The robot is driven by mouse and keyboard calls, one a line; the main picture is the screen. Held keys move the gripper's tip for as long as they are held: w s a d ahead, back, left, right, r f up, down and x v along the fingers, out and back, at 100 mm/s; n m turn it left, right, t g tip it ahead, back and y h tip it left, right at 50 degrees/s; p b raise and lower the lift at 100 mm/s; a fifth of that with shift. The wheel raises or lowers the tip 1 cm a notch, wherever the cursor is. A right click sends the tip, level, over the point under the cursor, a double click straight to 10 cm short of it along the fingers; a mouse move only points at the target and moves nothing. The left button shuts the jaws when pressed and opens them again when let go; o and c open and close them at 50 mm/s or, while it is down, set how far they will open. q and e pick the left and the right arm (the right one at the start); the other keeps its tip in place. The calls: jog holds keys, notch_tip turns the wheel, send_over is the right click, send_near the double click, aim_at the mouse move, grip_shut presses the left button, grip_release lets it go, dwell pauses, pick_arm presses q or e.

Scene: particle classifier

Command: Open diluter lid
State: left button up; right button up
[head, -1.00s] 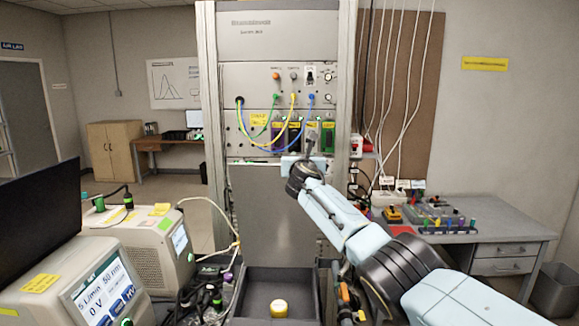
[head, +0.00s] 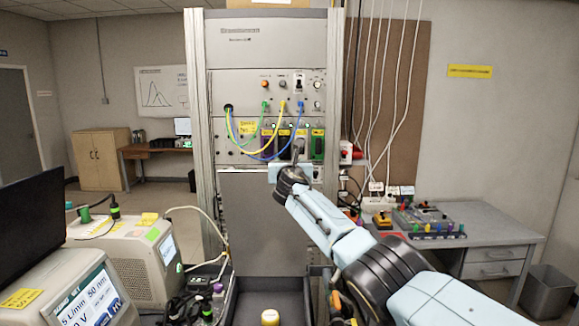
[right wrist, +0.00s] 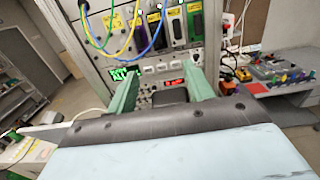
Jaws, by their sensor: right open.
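I cannot tell for certain which device is the diluter, and no lid can be made out clearly. A tall grey instrument rack (head: 262,50) stands in front of me, with coloured modules (head: 284,143) and looped cables on its panel. It also shows in the right wrist view (right wrist: 104,48). My right gripper (right wrist: 163,90) is open, its two green fingers spread before the lower panel with lit displays (right wrist: 175,81). Nothing is seen held between them. My left gripper is not in view.
White instruments with screens (head: 90,305) (head: 125,258) stand at the left. A grey desk (head: 505,240) with a tool tray (head: 430,222) is at the right, beside a bin (head: 547,291).

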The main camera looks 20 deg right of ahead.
jog(key=shift+s+d+f, duration=0.2)
jog(key=shift+d+f, duration=0.25)
jog(key=shift+f, duration=0.35)
jog(key=shift+p+v, duration=0.85)
jog(key=shift+v, duration=0.25)
jog(key=a+r+v, duration=0.1)
jog(key=v, duration=1)
jog(key=shift+w+r+b, duration=0.15)
jog(key=shift+r+b, duration=0.15)
jog(key=shift+r, duration=0.05)
